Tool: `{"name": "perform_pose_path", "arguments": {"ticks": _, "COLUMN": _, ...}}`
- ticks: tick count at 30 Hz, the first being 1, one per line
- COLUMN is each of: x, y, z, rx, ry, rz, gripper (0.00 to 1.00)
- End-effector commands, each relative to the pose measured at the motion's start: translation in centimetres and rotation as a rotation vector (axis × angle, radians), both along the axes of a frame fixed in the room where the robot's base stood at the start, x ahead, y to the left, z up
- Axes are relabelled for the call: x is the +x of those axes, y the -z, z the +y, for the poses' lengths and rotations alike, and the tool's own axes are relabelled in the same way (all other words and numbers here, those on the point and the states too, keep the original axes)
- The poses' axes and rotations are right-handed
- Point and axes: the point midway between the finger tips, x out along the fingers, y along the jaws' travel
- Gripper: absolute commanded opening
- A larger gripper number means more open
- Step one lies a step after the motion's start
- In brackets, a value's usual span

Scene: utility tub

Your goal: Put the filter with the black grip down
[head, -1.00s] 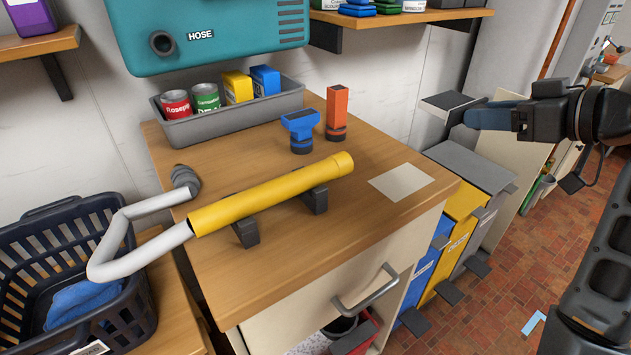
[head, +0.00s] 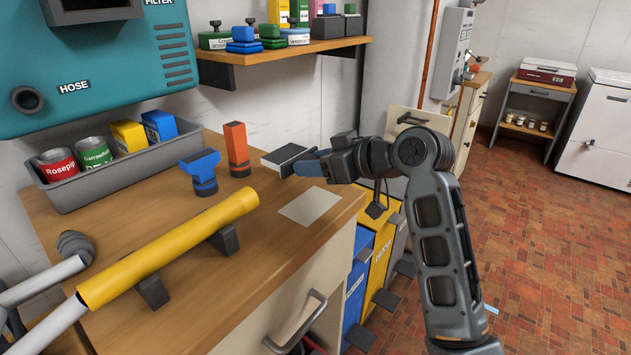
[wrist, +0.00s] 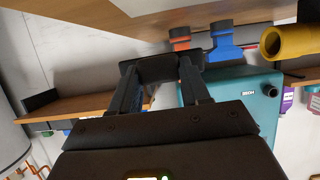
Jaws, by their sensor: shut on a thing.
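My gripper (head: 308,165) is shut on the filter with the black grip (head: 287,158), a flat piece with a pale grey top and dark edges. I hold it in the air near the right end of the wooden counter (head: 245,285). In the wrist view the black grip (wrist: 160,69) is between my two fingers (wrist: 160,85). A pale square patch (head: 310,206) lies on the counter, below and slightly right of the filter in the head view. From this angle I cannot tell the height of the filter above the counter.
A blue attachment (head: 201,172) and an orange one (head: 237,150) stand left of the filter. A yellow tube (head: 170,246) rests on dark supports. A grey trough (head: 70,194) holds cans and boxes under the teal machine (head: 120,70). A shelf (head: 285,55) hangs above.

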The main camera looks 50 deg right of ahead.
Motion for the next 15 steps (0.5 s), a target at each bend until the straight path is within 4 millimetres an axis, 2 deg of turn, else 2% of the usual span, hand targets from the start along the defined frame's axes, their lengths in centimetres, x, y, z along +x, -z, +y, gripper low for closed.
{"name": "perform_pose_path", "arguments": {"ticks": 4, "x": 0.0, "y": 1.2, "z": 0.1, "rx": 0.002, "ry": 0.001, "rz": 0.002, "gripper": 0.15}}
{"name": "perform_pose_path", "arguments": {"ticks": 9, "x": 0.0, "y": 3.6, "z": 0.1, "rx": 0.002, "ry": 0.0, "rz": 0.003, "gripper": 0.15}}
{"name": "perform_pose_path", "arguments": {"ticks": 15, "x": 0.1, "y": 4.0, "z": 0.0, "rx": 0.0, "ry": 0.0, "rz": -0.001, "gripper": 0.15}}
